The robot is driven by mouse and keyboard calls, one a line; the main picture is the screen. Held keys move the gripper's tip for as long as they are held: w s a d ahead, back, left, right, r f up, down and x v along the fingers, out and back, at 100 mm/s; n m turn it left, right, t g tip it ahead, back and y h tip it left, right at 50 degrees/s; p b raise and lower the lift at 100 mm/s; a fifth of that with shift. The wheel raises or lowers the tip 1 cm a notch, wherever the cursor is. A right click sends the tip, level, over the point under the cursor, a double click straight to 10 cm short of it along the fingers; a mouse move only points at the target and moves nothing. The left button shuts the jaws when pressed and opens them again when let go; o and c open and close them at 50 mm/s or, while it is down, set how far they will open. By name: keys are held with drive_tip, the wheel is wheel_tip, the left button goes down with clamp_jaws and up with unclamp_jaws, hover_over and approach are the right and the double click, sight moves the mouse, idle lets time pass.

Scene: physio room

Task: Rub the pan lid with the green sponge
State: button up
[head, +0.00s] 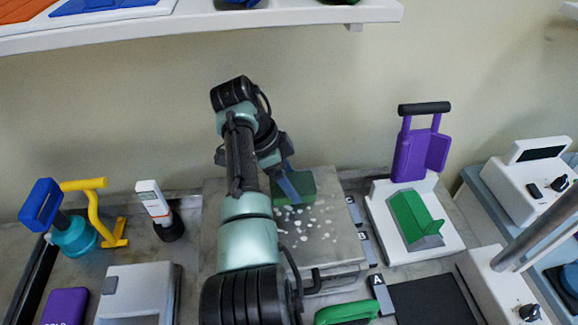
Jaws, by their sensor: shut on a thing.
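The pan lid (330,245) appears as a flat grey metal surface with scattered white spots, in the middle of the head view. A dark handle shows at its front edge. The green sponge (303,190) is at the far part of this surface, behind most of the spots. My gripper (288,186) is shut on the sponge from above, with a blue finger showing against it. The sponge looks to be on or just above the lid; I cannot tell whether they touch. My arm hides the lid's left part.
Right of the lid stands a white base with a purple black-handled piece (420,155) and green wedge (412,215). Left are a yellow handle (95,210), a white device (153,203) and a grey box (137,293). A green-handled thing (345,312) lies in front. A shelf (200,28) hangs above.

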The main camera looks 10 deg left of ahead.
drive_tip(key=shift+s+d+p, duration=0.25)
drive_tip(key=shift+s+p, duration=0.5)
drive_tip(key=shift+p, duration=0.45)
drive_tip(key=shift+s+d+p, duration=0.25)
drive_tip(key=shift+s+p, duration=0.5)
drive_tip(key=shift+p, duration=0.4)
drive_tip(key=shift+s+d+f+p, duration=0.15)
drive_tip(key=shift+s+p, duration=0.3)
drive_tip(key=shift+p, duration=0.25)
